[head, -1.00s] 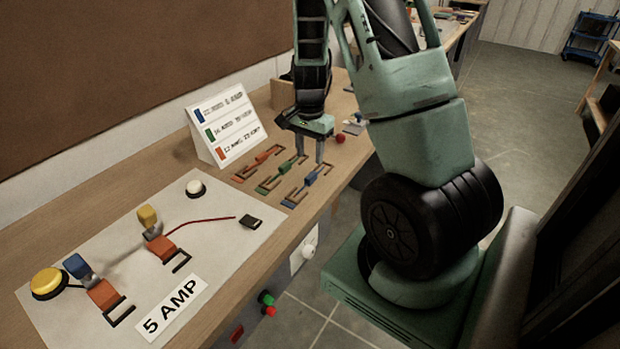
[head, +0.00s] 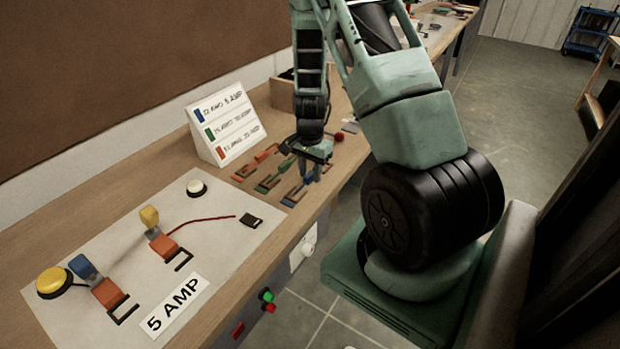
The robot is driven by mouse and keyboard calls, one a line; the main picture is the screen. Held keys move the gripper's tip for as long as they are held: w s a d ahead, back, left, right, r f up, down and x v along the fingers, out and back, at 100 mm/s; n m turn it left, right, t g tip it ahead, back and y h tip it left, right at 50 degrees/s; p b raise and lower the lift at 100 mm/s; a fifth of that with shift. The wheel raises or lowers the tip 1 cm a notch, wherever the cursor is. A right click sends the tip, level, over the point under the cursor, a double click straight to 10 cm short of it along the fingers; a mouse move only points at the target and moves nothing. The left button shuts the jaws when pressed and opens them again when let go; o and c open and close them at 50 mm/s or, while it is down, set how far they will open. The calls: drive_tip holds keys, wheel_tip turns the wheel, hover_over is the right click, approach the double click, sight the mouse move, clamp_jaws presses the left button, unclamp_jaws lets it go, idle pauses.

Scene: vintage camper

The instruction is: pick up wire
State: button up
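Three wire pieces lie in a row on the bench: an orange one (head: 262,157), a green one (head: 268,183) and a blue one (head: 292,197). Each has a coloured middle and squared-off ends. My gripper (head: 311,173) points down at the blue wire's far part, with its fingertips low near the bench. The fingers partly cover the blue wire. I cannot tell whether they are closed on it. A thin red wire (head: 203,219) also lies on the white board (head: 120,245), well left of my gripper.
A sign with coloured labels (head: 225,130) stands behind the wires. The board carries a yellow button (head: 52,280), a white button (head: 197,187), orange connectors (head: 163,245) and a "5 AMP" label (head: 175,306). A small red ball (head: 339,136) lies beyond my gripper.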

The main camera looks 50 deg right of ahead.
sight(310, 174)
clamp_jaws()
drive_tip(key=shift+r, duration=0.1)
wheel_tip(310, 174, up, 10)
drive_tip(key=b, duration=0.1)
